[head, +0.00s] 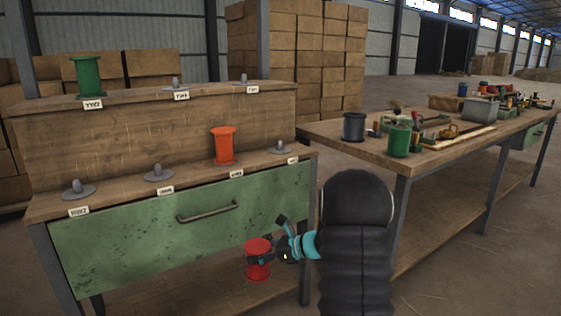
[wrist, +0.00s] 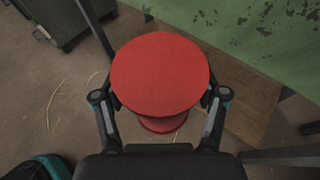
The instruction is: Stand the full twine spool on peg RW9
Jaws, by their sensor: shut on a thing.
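A red spool (head: 258,259) is held by my gripper (head: 272,252) in front of the green drawer front, low, below the shelf's level. In the wrist view the spool's round red end (wrist: 160,73) faces the camera, and the fingers of my gripper (wrist: 160,98) close on it from both sides. The end hides most of its core, so I cannot tell how much twine it holds. The lower shelf (head: 120,191) has bare pegs at left (head: 78,189), middle left (head: 159,174) and right (head: 280,147). Peg labels are too small to read surely, so I cannot pick out RW9.
An orange-red spool (head: 223,145) stands on the lower shelf between bare pegs. A green spool (head: 87,74) stands on the upper shelf, which has two bare pegs. A workbench (head: 345,138) at right carries a dark spool (head: 354,126), a green can (head: 399,141) and tools.

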